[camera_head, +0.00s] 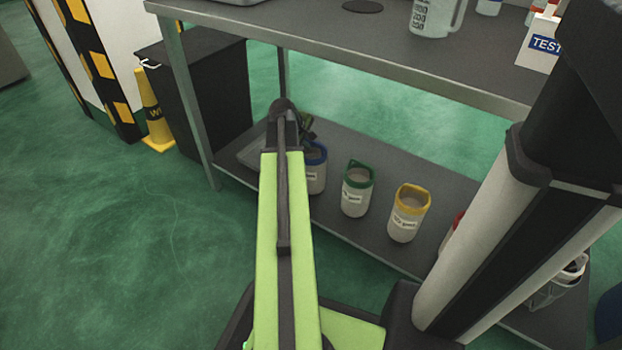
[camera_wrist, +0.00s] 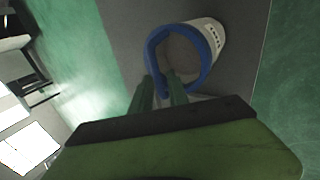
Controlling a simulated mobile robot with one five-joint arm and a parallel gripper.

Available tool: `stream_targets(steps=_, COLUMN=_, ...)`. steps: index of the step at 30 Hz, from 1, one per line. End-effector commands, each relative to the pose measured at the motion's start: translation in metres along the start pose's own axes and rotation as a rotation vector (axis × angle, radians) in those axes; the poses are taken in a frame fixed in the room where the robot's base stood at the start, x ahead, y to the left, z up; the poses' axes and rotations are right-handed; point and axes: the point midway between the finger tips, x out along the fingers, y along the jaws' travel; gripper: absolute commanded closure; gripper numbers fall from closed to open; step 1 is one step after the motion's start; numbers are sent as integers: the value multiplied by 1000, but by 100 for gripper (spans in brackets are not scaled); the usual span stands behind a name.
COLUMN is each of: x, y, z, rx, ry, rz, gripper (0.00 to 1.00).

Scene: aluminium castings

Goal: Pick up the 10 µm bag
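A white filter bag with a blue ring (camera_wrist: 212,45) fills the upper middle of the wrist view, its mouth facing the camera. In the head view this blue-ringed bag (camera_head: 317,178) stands on the lower shelf, partly hidden by my arm. The print on its label is too small to read. My gripper (camera_wrist: 162,84) is open at the near side of the blue ring. The ring's edge shows between the two fingers, one by the mouth and one outside. Whether they touch it is unclear. A green-ringed bag (camera_head: 356,193) and a yellow-ringed bag (camera_head: 407,217) stand to the right.
The lower shelf (camera_head: 385,246) runs under a bench top (camera_head: 330,28) with a metal front edge. A partly hidden red-topped container (camera_head: 452,232) stands further right. A black cabinet (camera_head: 205,95) and a yellow cone (camera_head: 152,112) are at the left. Green floor is clear at front left.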

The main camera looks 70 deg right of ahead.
Motion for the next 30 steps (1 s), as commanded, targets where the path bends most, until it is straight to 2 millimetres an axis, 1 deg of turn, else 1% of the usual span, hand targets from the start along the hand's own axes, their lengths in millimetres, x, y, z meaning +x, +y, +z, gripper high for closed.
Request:
stream_targets(steps=1, x=4, y=-1, z=0, rx=0, ry=0, rz=0, gripper=79)
stream_targets(steps=5, x=1, y=1, z=0, rx=0, ry=0, rz=0, gripper=79)
stream_targets(steps=6, x=1, y=1, z=0, rx=0, ry=0, rz=0, gripper=81)
stream_targets(steps=10, x=1, y=1, z=0, rx=0, ry=0, rz=0, gripper=98)
stream_targets(steps=11, x=1, y=1, z=0, rx=0, ry=0, rz=0, gripper=100)
stream_targets(steps=30, x=1, y=1, z=1, rx=1, ry=0, rz=0, gripper=100)
